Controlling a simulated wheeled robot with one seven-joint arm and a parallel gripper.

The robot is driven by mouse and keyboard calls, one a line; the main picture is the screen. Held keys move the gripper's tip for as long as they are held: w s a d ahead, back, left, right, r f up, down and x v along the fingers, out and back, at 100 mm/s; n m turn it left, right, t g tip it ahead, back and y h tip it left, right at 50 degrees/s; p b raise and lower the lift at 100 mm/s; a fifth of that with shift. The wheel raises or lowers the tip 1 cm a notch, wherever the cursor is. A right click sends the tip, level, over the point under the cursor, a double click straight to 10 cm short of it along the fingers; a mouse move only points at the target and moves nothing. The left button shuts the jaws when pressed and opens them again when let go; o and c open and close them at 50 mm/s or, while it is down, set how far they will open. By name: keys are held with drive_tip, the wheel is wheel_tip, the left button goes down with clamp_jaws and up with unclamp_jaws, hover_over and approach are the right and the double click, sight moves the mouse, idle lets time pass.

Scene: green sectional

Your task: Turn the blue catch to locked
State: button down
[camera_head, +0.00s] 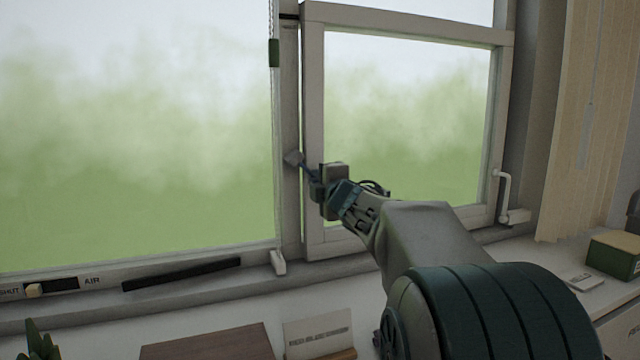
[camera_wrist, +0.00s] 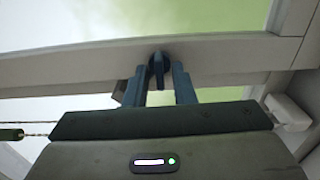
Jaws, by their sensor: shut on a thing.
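The blue catch (camera_wrist: 158,68) is on the pale window frame bar in the wrist view. It has a dark round base and a narrow blue lever standing out from it. My gripper (camera_wrist: 160,88) has one blue finger on each side of the lever and is shut on it. In the head view my gripper (camera_head: 318,186) is at the left upright of the right-hand window (camera_head: 313,120), and it hides the catch. A small grey block (camera_head: 293,158) sits up and left of the gripper on the post; it also shows beside the left finger in the wrist view (camera_wrist: 119,91).
A green chain pull (camera_head: 274,53) hangs above left. A white bracket (camera_head: 278,262) is low on the post. A white handle (camera_head: 503,195) is at right. A SHUT/AIR slider (camera_head: 35,290) and a dark strip (camera_head: 182,274) lie along the lower left frame. A card (camera_head: 318,333) stands below.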

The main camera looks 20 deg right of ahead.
drive_tip(key=c, duration=1.3)
unclamp_jaws()
drive_tip(key=shift+w, duration=0.1)
drive_tip(key=shift+o, duration=0.2)
drive_tip(key=s+p, duration=0.1)
drive_tip(key=s, duration=1.3)
drive_tip(key=shift+w, duration=0.1)
